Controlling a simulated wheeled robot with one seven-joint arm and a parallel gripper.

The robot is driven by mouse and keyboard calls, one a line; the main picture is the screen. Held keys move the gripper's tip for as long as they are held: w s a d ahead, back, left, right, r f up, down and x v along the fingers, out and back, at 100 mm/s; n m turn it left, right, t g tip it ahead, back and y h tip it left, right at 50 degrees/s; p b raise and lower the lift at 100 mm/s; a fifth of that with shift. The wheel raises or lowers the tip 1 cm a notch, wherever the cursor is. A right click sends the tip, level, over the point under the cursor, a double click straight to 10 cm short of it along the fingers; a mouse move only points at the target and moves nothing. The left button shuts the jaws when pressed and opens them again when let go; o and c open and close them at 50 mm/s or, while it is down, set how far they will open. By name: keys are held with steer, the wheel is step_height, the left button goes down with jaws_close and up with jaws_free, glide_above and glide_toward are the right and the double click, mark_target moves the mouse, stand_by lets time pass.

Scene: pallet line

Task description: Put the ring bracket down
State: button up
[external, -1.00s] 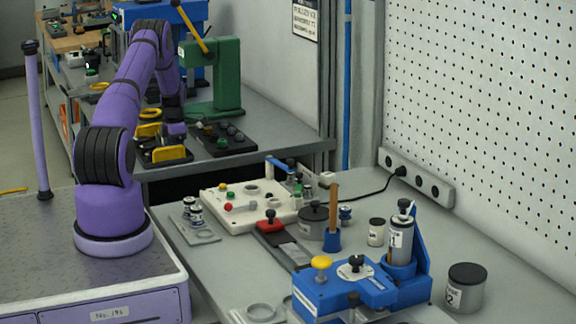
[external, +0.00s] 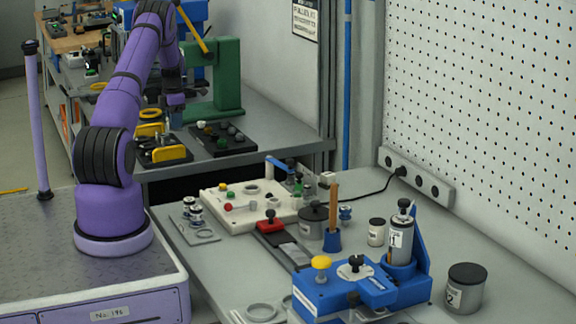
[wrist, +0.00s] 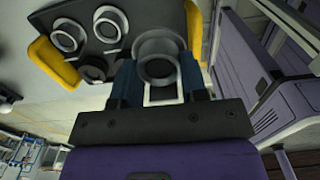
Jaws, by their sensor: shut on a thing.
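My gripper (wrist: 160,88) is shut on a grey ring bracket (wrist: 157,48), a round collar on a squarish base. In the wrist view the bracket sits between the two dark blue fingers and overlaps the black tray (wrist: 125,47). Several similar ring brackets (wrist: 67,36) stand on that tray. In the external view my gripper (external: 173,108) is above the back bench, near the black tray with yellow handles (external: 168,153). The held bracket is too small and dark to make out there.
A green press-like stand (external: 228,80) rises just right of my gripper. A dark tray with several knobs (external: 222,138) lies right of the yellow-handled tray. The front bench holds a white panel (external: 240,212) and a blue fixture (external: 345,290). Bare bench shows at the right (external: 285,125).

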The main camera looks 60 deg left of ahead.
steer(key=shift+r, duration=0.2)
steer(key=w+d+m, duration=0.4)
steer(key=w+d, duration=0.6)
steer(key=w, duration=0.2)
steer(key=r+m, duration=0.2)
steer(key=m, duration=1.2)
glide_above(351, 204)
steer(key=shift+f, duration=5.15)
steer(key=shift+f, duration=0.15)
steer(key=o, duration=1)
